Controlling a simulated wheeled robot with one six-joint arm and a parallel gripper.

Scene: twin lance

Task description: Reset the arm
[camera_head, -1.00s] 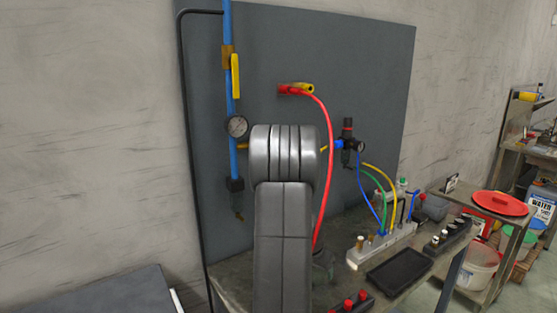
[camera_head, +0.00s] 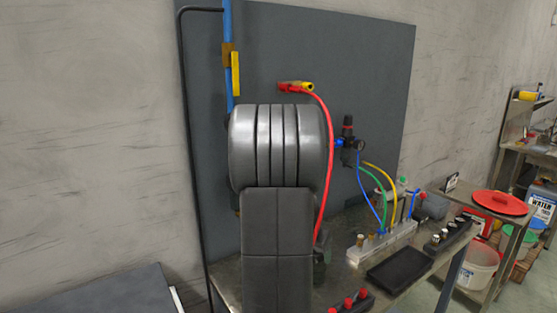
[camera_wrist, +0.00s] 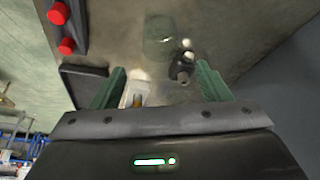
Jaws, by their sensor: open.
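My arm stands in the middle of the head view and hides my gripper there. In the wrist view my gripper (camera_wrist: 160,82) is open, its two green fingers spread wide. Nothing is held between them. Beyond the fingers lie the metal bench top (camera_wrist: 125,25), a translucent green cylinder (camera_wrist: 158,38) and a small dark fitting with pale knobs (camera_wrist: 182,66). A pale block (camera_wrist: 135,92) shows partly between the fingers.
A grey panel (camera_head: 375,70) carries a red hose (camera_head: 328,130), a blue pipe (camera_head: 228,20) and a regulator (camera_head: 348,142). The bench bears a manifold (camera_head: 370,246) with coloured tubes and a black tray (camera_head: 400,268). A red lid (camera_head: 500,203) lies farther right.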

